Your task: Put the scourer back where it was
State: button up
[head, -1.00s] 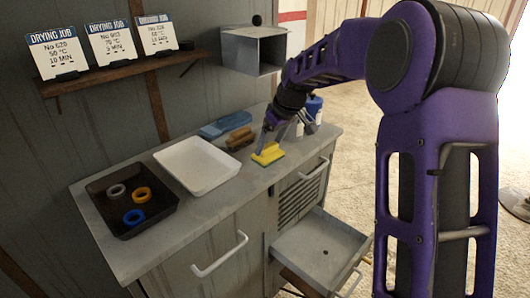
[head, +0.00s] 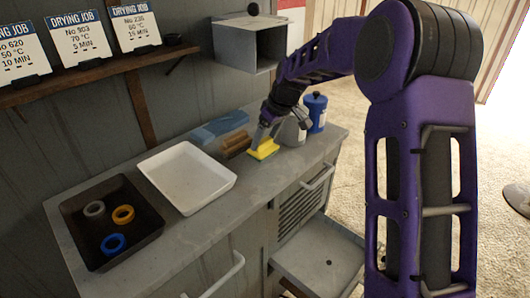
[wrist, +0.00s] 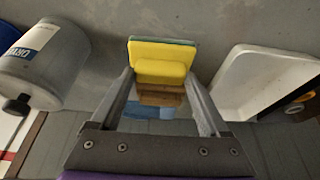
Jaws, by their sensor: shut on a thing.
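The scourer (head: 264,150) is a yellow block with a thin green layer, at the worktop's back right. My gripper (head: 262,140) reaches down to it from above and is shut on it. In the wrist view the scourer (wrist: 160,60) sits between the fingertips of my gripper (wrist: 161,72). I cannot tell whether its underside touches the worktop. A brown brush (head: 235,143) lies just left of it, with a blue cloth (head: 220,126) behind the brush.
A white tray (head: 187,205) and a dark tray (head: 72,250) with several rings stand to the left. An open drawer (head: 318,258) juts out below the worktop.

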aim_at(267, 147)
jog(key=shift+f, duration=2.3)
jog(key=shift+f+b, duration=0.15)
jog(key=shift+b, duration=0.15)
jog(key=o, duration=1)
jog(key=shift+o, duration=0.2)
jog(key=shift+d+r, duration=0.1)
jog(key=shift+r, duration=0.4)
jog(key=p+v, duration=0.1)
jog(key=v, duration=1)
jog(key=shift+r, duration=0.15)
jog(key=shift+s, duration=0.1)
